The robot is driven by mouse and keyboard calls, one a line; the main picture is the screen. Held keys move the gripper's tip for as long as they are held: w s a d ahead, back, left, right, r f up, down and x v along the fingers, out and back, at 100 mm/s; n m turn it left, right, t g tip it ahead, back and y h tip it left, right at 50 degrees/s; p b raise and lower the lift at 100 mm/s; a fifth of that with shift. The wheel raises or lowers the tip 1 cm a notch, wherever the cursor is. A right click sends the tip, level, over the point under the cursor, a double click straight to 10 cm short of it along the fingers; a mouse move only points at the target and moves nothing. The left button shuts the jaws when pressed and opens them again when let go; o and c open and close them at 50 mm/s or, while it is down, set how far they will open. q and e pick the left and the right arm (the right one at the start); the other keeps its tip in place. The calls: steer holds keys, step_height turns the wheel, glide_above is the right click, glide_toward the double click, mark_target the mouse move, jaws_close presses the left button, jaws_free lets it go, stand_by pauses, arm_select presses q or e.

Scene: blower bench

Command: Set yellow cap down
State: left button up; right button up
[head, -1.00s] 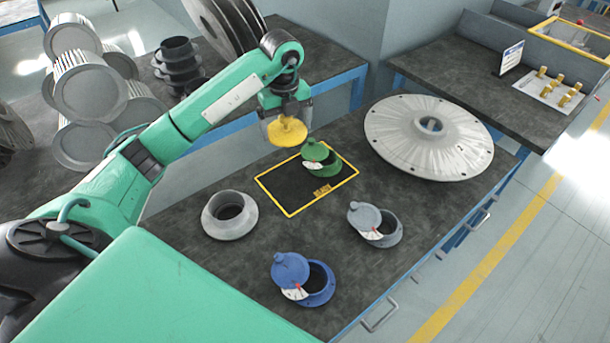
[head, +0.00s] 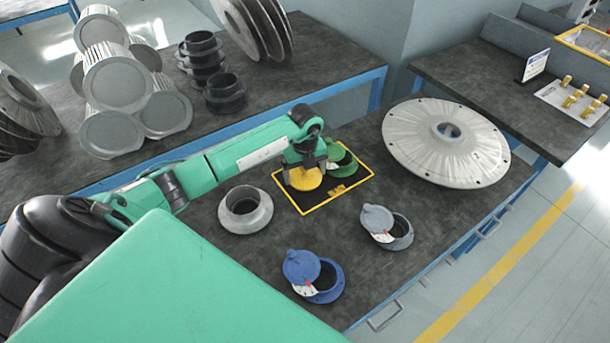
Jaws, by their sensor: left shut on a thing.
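The yellow cap (head: 306,179) is in my left gripper (head: 305,172), which points down and is shut on it. The cap is at the left part of the black mat with a yellow border (head: 338,194), left of the green lidded fitting (head: 342,160). I cannot tell whether the cap touches the mat. The gripper and wrist partly cover the cap's far side. My right gripper is not in view.
A grey flanged ring (head: 245,210) stands left of the mat. A blue lidded fitting (head: 314,277) and a grey lidded fitting (head: 387,228) stand nearer the front. A large metal disc (head: 410,135) lies to the right. Bare bench shows between them.

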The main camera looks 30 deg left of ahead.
arm_select(q)
steer(key=shift+f, duration=1.15)
steer(key=shift+f, duration=0.2)
steer(key=o, duration=0.8)
